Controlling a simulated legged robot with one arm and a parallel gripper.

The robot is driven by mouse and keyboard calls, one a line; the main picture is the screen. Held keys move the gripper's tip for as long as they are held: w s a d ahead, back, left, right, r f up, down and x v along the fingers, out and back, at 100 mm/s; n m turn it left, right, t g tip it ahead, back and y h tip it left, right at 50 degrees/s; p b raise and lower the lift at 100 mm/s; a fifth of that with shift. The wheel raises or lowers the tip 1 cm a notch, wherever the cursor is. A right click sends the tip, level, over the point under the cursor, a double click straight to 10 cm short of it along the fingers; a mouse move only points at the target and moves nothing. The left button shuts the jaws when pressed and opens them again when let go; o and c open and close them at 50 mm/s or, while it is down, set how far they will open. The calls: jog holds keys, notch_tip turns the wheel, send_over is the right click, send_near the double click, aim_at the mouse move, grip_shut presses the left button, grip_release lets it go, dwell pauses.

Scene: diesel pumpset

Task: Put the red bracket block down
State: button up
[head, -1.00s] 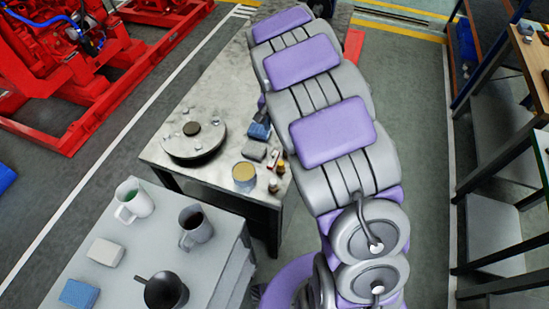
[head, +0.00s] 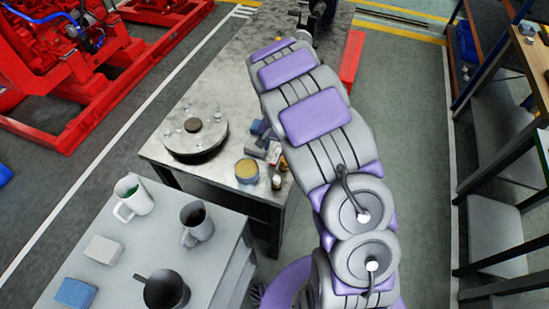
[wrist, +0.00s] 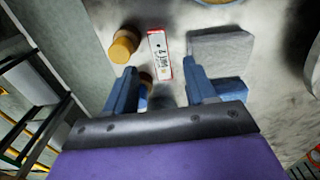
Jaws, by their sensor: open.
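A small red block with a white labelled face (wrist: 160,54), which looks like the red bracket block, lies on the metal bench just past my fingertips in the wrist view. In the head view, its red part (head: 275,157) shows beside the arm. My gripper (wrist: 161,68) is open, with its blue fingers apart on either side below the block. No contact shows between the fingers and the block. In the head view my arm hides most of the gripper.
A brown-capped bottle (wrist: 125,45) stands left. A yellow-topped can (head: 247,170) and round flange (head: 194,138) share the bench (head: 225,95). A nearer table holds mugs (head: 197,223).

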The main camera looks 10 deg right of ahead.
aim_at(277, 155)
jog(key=f, duration=0.1)
jog(key=f+b, duration=0.1)
jog(key=f, duration=0.3)
jog(key=shift+w+d, duration=0.3)
jog(key=shift+d, duration=0.1)
jog(key=shift+a, duration=0.45)
jog(key=c, duration=0.3)
jog(key=shift+d, duration=0.25)
grip_shut()
